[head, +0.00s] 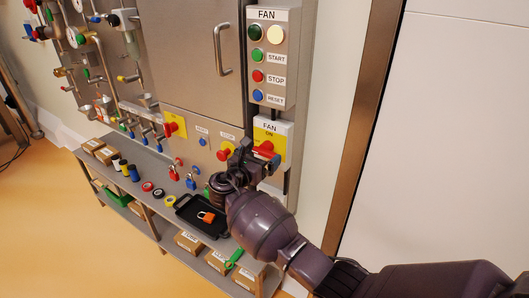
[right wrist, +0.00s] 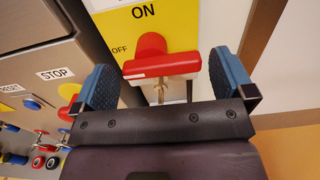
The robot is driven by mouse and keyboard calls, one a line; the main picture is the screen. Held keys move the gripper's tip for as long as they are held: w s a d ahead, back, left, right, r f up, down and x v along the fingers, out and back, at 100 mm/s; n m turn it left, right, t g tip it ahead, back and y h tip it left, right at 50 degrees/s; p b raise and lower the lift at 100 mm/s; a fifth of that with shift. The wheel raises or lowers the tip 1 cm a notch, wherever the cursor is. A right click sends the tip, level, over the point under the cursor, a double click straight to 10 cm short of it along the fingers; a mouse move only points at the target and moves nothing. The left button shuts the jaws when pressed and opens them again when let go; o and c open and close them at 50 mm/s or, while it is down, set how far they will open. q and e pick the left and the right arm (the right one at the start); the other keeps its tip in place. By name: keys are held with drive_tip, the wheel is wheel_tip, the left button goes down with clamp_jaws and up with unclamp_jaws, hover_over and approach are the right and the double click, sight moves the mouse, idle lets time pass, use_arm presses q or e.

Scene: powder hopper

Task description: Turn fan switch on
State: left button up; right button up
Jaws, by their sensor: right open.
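The fan switch is a red handle (head: 265,148) on a yellow plate (head: 272,130) marked FAN and ON, below the grey FAN button box. My right gripper (head: 245,156) is at the switch. Its two blue-padded fingers (right wrist: 162,78) are open, one on each side of the handle, with visible gaps on both sides. It partly hides the plate in the head view. My left gripper is out of view.
The FAN button box (head: 271,60) has START, STOP and RESET buttons. Left of the switch are a red emergency knob (head: 224,154) and another yellow-plated red switch (head: 174,126). A shelf with a black tray (head: 193,223) stands below. A brown door frame (head: 362,120) is at right.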

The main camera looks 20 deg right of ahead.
sight(268, 150)
drive_tip(key=shift+x, duration=1.3)
drive_tip(key=c, duration=0.7)
drive_tip(key=shift+o, duration=0.2)
drive_tip(key=shift+m, duration=0.4)
drive_tip(key=m, duration=0.2)
drive_tip(key=shift+s+f+m, duration=0.1)
drive_tip(key=shift+f+m, duration=0.15)
drive_tip(key=shift+m, duration=0.05)
drive_tip(key=shift+f+m+b, duration=0.2)
drive_tip(key=shift+m+b, duration=0.1)
drive_tip(key=shift+m, duration=1.5)
